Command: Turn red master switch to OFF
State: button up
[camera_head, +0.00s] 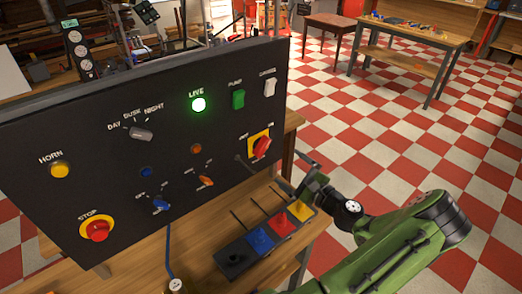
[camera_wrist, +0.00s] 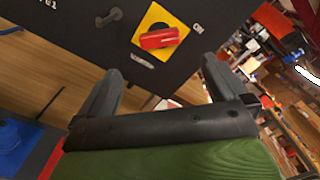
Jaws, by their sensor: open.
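The red master switch (camera_head: 263,146) is a red rotary handle on a yellow square plate (camera_head: 253,140), low on the right of the black panel. In the head view the handle is slanted. In the wrist view the red handle (camera_wrist: 158,38) lies nearly level, with ON lettered right of the plate and a second, unclear label below it. The LIVE lamp (camera_head: 198,104) glows green. My gripper (camera_head: 305,172) is just right of the panel edge, apart from the switch. In the wrist view my gripper (camera_wrist: 160,85) is open and empty, with the switch beyond the fingers.
A small dark lever (camera_head: 244,163) stands out left of the switch. The panel also holds a red STOP button (camera_head: 97,231) and orange toggle (camera_head: 205,181). Checkered floor lies open to the right.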

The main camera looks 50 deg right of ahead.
aim_at(265, 149)
jog(key=x, duration=1.2)
jog(key=shift+f, duration=0.1)
jog(key=shift+c, duration=0.2)
jog(key=c, duration=0.9)
